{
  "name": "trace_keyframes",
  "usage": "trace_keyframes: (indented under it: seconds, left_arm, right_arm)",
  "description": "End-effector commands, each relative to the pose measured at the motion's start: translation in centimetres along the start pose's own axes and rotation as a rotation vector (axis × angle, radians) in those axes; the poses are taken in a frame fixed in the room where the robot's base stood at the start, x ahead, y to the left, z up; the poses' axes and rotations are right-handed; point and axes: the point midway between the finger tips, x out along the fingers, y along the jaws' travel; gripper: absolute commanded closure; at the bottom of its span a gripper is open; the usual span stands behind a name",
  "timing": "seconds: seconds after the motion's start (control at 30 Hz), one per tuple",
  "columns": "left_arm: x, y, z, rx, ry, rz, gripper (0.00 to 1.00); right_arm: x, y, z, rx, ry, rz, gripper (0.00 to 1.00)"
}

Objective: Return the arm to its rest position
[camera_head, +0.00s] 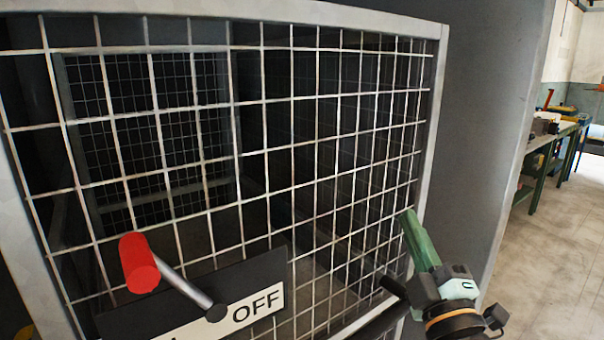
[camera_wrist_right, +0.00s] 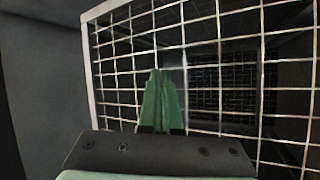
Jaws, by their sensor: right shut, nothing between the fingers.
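My right gripper (camera_head: 408,213) is at the lower right of the head view, in front of the right edge of the wire mesh cage (camera_head: 440,110). Its green fingers are together and point up, with nothing between them. In the right wrist view the same closed green fingers (camera_wrist_right: 158,74) show in front of the mesh. I cannot tell whether they touch it. My left gripper is not in view.
A lever with a red handle (camera_head: 141,268) sits at the lower left, by a plate (camera_head: 258,306) marked "OFF". A grey wall (camera_head: 490,110) stands right of the cage. Open floor (camera_head: 560,260) and a green-legged workbench (camera_head: 545,160) lie farther right.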

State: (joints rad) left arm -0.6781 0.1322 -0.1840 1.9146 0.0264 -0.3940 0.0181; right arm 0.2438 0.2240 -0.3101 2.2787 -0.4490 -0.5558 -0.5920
Motion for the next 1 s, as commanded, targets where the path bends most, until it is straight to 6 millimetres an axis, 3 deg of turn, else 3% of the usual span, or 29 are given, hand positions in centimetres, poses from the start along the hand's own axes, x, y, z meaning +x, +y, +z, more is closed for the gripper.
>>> trace_keyframes:
  seconds: [0.03,0.2,0.3,0.4,0.6,0.87,1.0]
  left_arm:
    - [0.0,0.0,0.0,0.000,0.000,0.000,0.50]
    - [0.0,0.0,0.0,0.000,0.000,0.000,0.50]
    - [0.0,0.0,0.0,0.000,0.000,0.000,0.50]
    - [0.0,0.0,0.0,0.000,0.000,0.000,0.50]
    - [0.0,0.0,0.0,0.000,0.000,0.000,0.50]
    - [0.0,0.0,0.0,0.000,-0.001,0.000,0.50]
    - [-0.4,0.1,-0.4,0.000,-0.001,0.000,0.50]
  right_arm:
    - [-1.6,-3.0,2.2,0.090,-0.090,-0.100,1.00]
    - [-9.1,-11.8,8.2,0.370,-0.416,-0.395,1.00]
    - [-15.0,-16.2,10.5,0.510,-0.620,-0.551,1.00]
    - [-21.0,-19.3,11.7,0.620,-0.815,-0.680,1.00]
    - [-30.6,-22.1,12.1,0.751,-1.115,-0.851,1.00]
    - [-40.2,-22.8,11.1,0.836,-1.427,-1.003,1.00]
    - [-39.6,-24.4,11.2,0.867,-1.382,-0.983,1.00]
